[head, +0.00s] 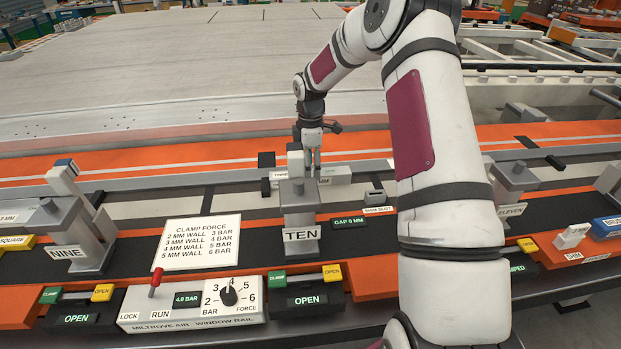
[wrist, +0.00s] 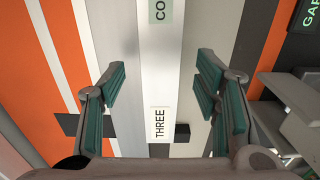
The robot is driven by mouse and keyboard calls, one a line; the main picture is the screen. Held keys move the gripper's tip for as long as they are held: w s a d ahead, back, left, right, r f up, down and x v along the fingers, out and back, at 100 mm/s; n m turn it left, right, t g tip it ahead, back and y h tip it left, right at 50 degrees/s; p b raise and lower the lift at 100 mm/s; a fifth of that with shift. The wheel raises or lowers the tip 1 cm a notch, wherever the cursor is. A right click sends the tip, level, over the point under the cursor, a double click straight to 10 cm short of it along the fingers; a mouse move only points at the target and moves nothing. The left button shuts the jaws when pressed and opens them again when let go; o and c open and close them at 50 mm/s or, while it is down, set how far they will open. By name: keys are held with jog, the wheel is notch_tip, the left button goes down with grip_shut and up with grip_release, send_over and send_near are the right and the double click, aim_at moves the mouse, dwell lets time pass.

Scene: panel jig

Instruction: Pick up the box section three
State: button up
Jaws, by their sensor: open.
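The box section three is a pale, straight bar (wrist: 158,75) running up the middle of the wrist view. It bears a white label reading THREE and a green label cut off at the top edge. My gripper (wrist: 163,100) is open, with a teal-padded finger on each side of the bar and visible gaps to both. In the head view my gripper (head: 313,162) points down behind the clamp marked TEN (head: 299,212). That clamp and my fingers hide part of what lies under the gripper there.
Clamps marked NINE (head: 75,240) and ELEVEN (head: 512,195) stand to either side. A clamp-force card (head: 197,242) and a control box with a dial (head: 190,305) are in front. A wide pale panel (head: 170,65) lies behind. In the wrist view, a grey fixture (wrist: 290,110) sits close on the right.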

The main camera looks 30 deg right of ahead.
notch_tip(320, 180, down, 2)
grip_shut()
dwell(0.3)
jog(key=shift+r, duration=0.15)
